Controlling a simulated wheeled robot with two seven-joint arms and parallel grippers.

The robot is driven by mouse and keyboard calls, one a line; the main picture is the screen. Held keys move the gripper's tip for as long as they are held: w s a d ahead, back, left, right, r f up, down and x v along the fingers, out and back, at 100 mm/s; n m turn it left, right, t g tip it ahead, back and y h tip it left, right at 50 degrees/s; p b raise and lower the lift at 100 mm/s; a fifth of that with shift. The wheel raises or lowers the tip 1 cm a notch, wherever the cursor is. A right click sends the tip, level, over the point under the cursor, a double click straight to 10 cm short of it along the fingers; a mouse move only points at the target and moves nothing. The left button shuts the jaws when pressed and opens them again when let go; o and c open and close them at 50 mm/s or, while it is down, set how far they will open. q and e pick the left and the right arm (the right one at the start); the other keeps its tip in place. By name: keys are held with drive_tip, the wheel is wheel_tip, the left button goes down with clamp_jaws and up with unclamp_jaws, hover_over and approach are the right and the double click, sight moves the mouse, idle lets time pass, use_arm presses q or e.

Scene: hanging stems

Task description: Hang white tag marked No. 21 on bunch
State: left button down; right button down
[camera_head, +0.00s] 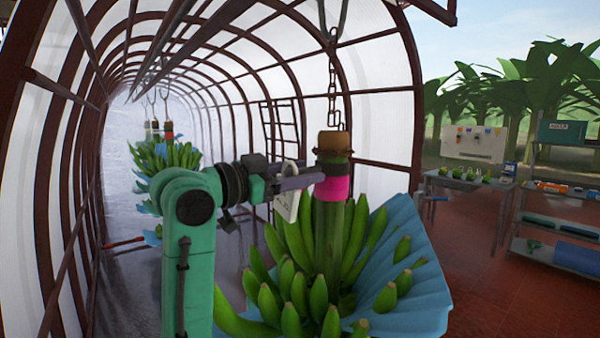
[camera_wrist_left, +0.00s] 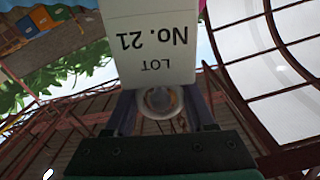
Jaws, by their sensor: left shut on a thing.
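The white tag (camera_head: 286,206) hangs at my left gripper in the head view, just left of the bunch's stem. In the left wrist view the tag (camera_wrist_left: 150,50) reads "LOT No. 21", upside down. My left gripper (camera_head: 312,174) is shut on the tag, with a pale ring between its fingers (camera_wrist_left: 163,100). The fingers reach to the top of the green stem (camera_head: 328,232), by its pink band (camera_head: 332,189). I cannot tell whether they touch it. The banana bunch (camera_head: 290,305) hangs upright below. My right gripper is out of view.
A chain (camera_head: 332,82) and brown cap (camera_head: 333,142) hold the stem from above. Blue sheeting (camera_head: 425,285) wraps the bunch's right side. Other bunches (camera_head: 165,158) hang farther back at left. A table (camera_head: 465,183) and shelf rack (camera_head: 555,247) stand at right. Brown tunnel hoops surround the arm.

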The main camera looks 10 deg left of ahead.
use_arm(q)
drive_tip(key=shift+w+d, duration=0.15)
drive_tip(key=shift+w, duration=0.1)
drive_tip(key=shift+w+d, duration=0.25)
drive_tip(key=shift+p+x, duration=0.5)
drive_tip(key=shift+x, duration=0.25)
idle(0.8)
drive_tip(key=shift+w+f, duration=0.1)
drive_tip(key=shift+f, duration=0.25)
idle(0.5)
